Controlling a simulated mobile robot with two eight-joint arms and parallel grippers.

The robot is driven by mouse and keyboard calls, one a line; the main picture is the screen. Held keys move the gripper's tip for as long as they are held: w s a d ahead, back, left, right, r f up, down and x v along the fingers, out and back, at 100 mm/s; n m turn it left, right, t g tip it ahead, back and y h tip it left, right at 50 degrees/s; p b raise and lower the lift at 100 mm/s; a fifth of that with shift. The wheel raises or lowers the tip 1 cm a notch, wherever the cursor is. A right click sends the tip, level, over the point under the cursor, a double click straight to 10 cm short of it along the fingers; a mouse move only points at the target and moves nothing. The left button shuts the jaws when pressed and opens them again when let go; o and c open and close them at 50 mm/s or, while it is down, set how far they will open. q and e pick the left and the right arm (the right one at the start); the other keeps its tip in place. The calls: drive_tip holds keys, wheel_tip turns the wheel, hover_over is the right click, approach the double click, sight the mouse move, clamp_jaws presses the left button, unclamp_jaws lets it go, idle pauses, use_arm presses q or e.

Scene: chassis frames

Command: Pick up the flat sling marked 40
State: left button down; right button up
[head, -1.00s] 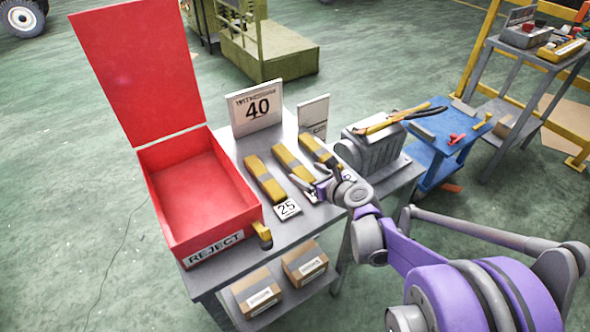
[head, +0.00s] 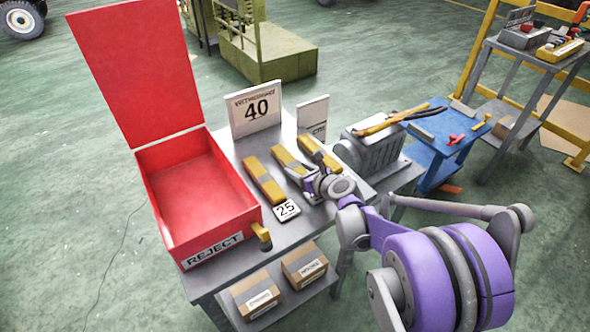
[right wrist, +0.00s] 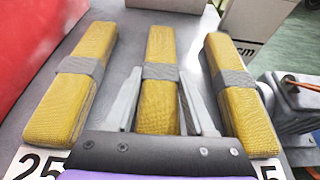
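Three yellow flat slings with grey bands lie side by side on the grey table. The left sling (head: 262,180) has a tag reading 25 (head: 286,210) at its near end. The middle sling (right wrist: 160,62) also shows in the head view (head: 284,160); its tag is hidden behind my gripper. The right sling (right wrist: 240,95) has a partly covered tag ending in 5 (right wrist: 272,172). My right gripper (right wrist: 158,95) is open, with one finger on each side of the middle sling in the wrist view. I cannot tell whether they touch it. My left gripper is not in view.
A sign reading 40 (head: 256,110) stands behind the slings. A red REJECT box (head: 165,215) with its lid up is at the left. A grey machine block (head: 372,150) stands right of the slings. Cartons (head: 257,294) sit on the shelf below.

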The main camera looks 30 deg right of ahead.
clamp_jaws()
drive_tip(key=shift+r, duration=0.15)
